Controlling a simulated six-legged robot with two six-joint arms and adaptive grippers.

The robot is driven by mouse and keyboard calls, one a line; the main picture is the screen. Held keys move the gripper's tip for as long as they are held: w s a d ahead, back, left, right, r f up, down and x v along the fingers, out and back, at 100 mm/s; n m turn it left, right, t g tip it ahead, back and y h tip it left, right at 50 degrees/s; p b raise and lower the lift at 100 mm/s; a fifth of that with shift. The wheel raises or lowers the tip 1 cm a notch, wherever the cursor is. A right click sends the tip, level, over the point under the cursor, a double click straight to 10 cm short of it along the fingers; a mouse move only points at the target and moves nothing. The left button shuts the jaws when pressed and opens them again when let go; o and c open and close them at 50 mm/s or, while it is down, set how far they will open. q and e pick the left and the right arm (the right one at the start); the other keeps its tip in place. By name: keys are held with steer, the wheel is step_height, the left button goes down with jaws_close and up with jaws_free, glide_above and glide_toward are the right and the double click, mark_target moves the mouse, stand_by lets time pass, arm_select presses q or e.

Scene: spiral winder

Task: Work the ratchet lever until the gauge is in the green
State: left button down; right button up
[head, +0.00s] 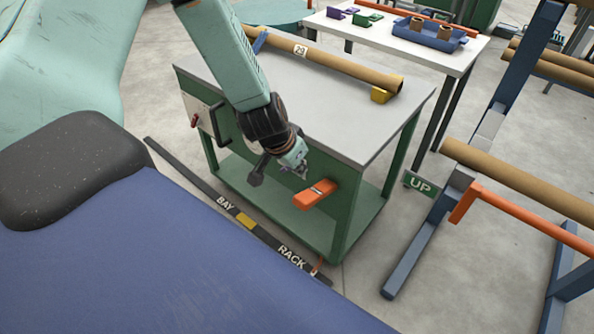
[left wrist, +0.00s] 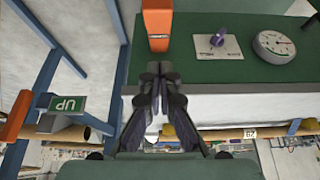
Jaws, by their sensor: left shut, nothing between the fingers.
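The orange lever (head: 315,195) sticks out from the green cabinet side in the head view, just below and right of my left gripper (head: 301,171). In the left wrist view the lever (left wrist: 157,25) stands right beyond the shut fingertips of my left gripper (left wrist: 160,70). The fingers are empty; I cannot tell whether they touch the lever. The round white gauge (left wrist: 274,46) is on the green panel at the right of the wrist view; its needle is too small to read surely. My right gripper is not in view.
A plate with a purple knob (left wrist: 217,43) sits between lever and gauge. A cardboard tube (head: 345,70) lies on the bench top (head: 340,120). A blue rack with tubes (head: 515,180) and an orange bar (head: 530,225) stands right, near an UP sign (head: 420,183).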

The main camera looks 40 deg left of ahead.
arm_select(q)
steer(key=b, duration=0.5)
glide_above(307, 196)
steer(key=f, duration=0.6)
steer(key=shift+s+a+f, duration=0.15)
steer(key=shift+s, duration=0.1)
steer(key=f, duration=0.1)
steer(key=f+b, duration=0.2)
steer(key=shift+s+f, duration=0.2)
steer(key=shift+s, duration=0.1)
steer(key=shift+s+f+b, duration=0.2)
steer(key=shift+s+b, duration=0.1)
steer(key=shift+w, duration=0.1)
steer(key=shift+f, duration=0.1)
